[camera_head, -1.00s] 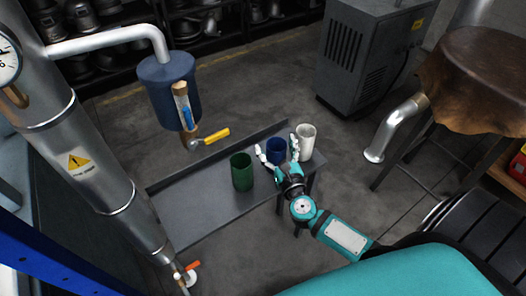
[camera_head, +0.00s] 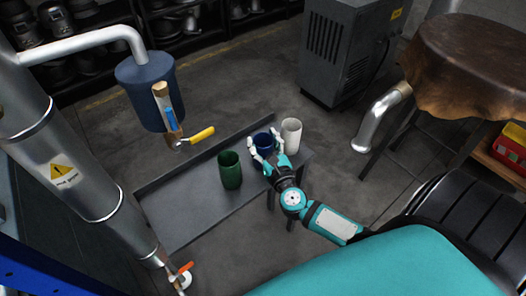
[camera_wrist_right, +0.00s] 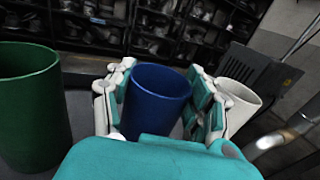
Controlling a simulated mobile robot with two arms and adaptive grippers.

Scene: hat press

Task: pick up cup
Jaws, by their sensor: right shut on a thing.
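A blue cup (camera_head: 263,141) stands on the grey metal bench (camera_head: 180,213) between a green cup (camera_head: 230,172) and a white cup (camera_head: 291,134). My right gripper (camera_head: 265,146) is shut on the blue cup, with one finger on each side of it. In the right wrist view the blue cup (camera_wrist_right: 157,95) sits upright between the two fingers of my right gripper (camera_wrist_right: 160,100). There the green cup (camera_wrist_right: 32,110) is at the left and the white cup (camera_wrist_right: 238,102) is partly hidden behind the right finger. I cannot tell whether the blue cup touches the bench. My left gripper is not in view.
A blue tank (camera_head: 148,92) with a yellow-handled valve (camera_head: 198,136) hangs over the bench's far left. A thick metal pipe (camera_head: 70,165) stands at the left. A leather-covered table (camera_head: 470,70) is at the right. Bare bench lies left of the green cup.

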